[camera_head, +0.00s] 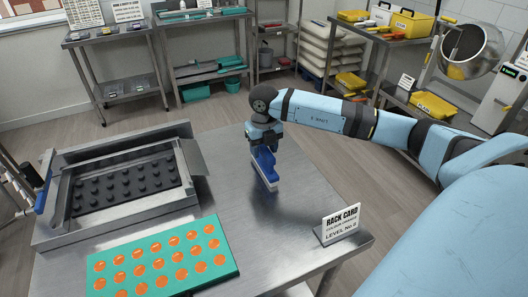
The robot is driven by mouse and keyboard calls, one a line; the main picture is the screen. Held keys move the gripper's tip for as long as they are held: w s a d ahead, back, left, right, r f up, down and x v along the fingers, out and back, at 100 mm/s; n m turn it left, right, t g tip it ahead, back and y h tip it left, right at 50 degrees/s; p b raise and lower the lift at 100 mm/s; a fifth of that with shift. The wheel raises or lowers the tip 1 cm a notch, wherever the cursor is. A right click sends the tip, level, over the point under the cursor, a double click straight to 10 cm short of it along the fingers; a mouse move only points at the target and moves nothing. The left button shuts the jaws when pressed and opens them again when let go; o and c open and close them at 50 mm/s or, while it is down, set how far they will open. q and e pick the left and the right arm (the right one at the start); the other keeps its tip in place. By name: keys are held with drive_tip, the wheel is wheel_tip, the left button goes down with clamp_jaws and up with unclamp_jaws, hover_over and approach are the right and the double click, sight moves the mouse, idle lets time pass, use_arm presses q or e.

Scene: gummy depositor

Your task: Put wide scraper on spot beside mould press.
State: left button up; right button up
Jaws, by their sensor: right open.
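The wide scraper (265,169) has a blue body and a pale lower edge. It is at the middle of the steel table, right of the mould press (188,205). The press is a steel frame around a dark mould plate with rows of round studs. My right gripper (264,147) points down directly over the scraper, with its jaws open around or just above the scraper's top. The fingertips are partly hidden, so contact is unclear. The scraper seems to rest on the table. I cannot make out a marked spot. My left gripper is not recognisable in view.
A green tray (232,262) of orange gummies lies at the table's front left. A white rack card (341,222) stands near the right front corner. The steel table (262,225) is bare between them. Shelves and benches stand behind, across open floor.

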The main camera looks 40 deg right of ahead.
wheel_tip(320, 180, up, 10)
drive_tip(key=shift+f, duration=0.15)
drive_tip(key=shift+r+b, duration=0.3)
drive_tip(key=shift+r, duration=0.15)
